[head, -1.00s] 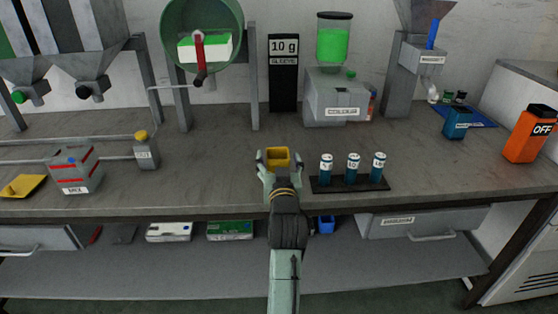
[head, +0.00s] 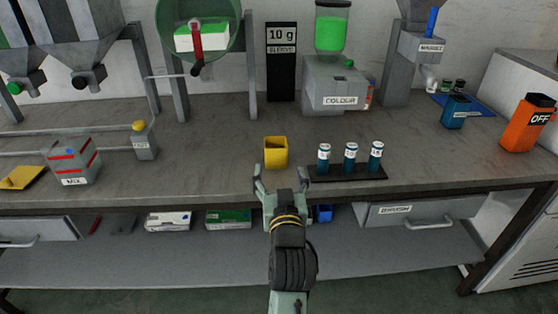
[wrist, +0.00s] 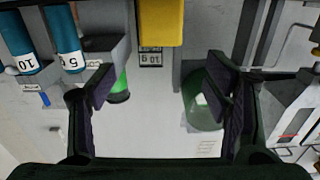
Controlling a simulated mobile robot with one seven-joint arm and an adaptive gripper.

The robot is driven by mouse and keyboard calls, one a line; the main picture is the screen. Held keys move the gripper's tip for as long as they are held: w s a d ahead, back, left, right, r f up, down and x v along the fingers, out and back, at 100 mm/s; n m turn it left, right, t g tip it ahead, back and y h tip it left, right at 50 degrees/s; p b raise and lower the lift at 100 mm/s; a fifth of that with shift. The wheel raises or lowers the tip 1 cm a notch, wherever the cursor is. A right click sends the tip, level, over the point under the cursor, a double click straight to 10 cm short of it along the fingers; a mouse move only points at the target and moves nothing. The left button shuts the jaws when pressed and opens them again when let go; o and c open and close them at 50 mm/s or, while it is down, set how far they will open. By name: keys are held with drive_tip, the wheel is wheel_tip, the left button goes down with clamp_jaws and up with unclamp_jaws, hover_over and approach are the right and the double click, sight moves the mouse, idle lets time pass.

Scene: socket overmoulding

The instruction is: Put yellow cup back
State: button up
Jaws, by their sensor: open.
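The yellow cup (head: 276,153) stands upright on the grey bench, left of the rack of blue vials. My gripper (head: 280,187) is open and empty, just in front of the cup on the near side, apart from it. In the wrist view the cup (wrist: 161,22) shows at the top middle, beyond the spread fingers of my gripper (wrist: 165,95). Nothing is between the fingers. The wrist picture appears upside down.
A dark rack (head: 345,174) with several blue vials stands close to the right of my gripper. The MIX box (head: 73,163) and a yellow tray (head: 21,177) are at the left. The COLOUR machine (head: 337,86) and a black 10 g sign (head: 282,62) stand behind. Bench around the cup is clear.

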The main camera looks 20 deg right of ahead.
drive_tip(key=shift+s+a+p, duration=0.15)
drive_tip(key=shift+s+p, duration=0.2)
drive_tip(key=shift+s, duration=0.25)
